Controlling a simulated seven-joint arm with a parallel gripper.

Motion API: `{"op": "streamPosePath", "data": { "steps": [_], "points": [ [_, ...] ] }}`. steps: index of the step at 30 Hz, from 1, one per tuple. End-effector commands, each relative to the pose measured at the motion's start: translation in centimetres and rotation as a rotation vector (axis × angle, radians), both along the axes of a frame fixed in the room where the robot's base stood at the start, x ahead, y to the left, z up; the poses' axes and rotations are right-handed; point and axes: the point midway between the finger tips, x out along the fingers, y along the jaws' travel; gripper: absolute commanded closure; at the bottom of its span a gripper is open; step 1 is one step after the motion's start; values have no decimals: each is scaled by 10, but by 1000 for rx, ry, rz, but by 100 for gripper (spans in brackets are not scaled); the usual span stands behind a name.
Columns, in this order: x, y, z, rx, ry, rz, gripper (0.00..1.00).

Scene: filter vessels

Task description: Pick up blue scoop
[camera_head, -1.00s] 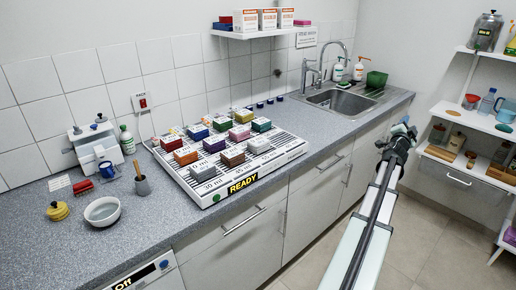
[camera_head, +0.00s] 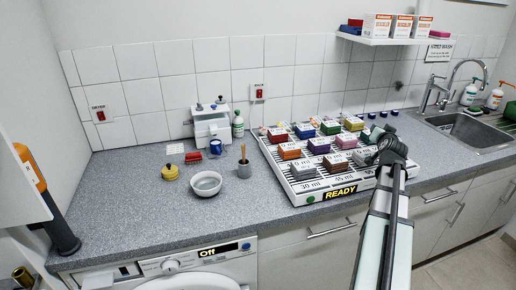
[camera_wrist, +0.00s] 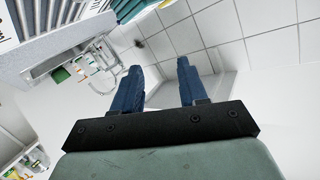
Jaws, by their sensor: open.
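I cannot make out a blue scoop for certain in either current view. A small blue mug-like item (camera_head: 215,147) stands on the counter in front of a white device, but its shape is too small to tell. My gripper shows in the wrist view (camera_wrist: 157,78) with its two blue fingers apart and nothing between them. In the head view my arm rises from the bottom right, and its dark end is in front of the tray's right part; the fingers cannot be made out there.
A ribbed tray (camera_head: 300,187) holds several coloured boxes. The sink (camera_head: 470,130) is at right. The counter's front left (camera_head: 130,215) is clear.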

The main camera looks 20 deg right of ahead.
Motion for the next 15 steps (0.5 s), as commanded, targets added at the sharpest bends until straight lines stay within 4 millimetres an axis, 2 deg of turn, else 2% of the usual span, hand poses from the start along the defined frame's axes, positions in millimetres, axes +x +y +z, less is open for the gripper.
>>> {"op": "streamPosePath", "data": {
  "steps": [1, 6, 10, 15],
  "points": [
    [11, 30, -1, -9, 29, 47, 57],
    [39, 116, -9, -42, 136, 195, 57],
    [51, 181, -14, -76, 214, 306, 57],
    [57, 265, -23, -127, 316, 450, 57]
  ]
}}
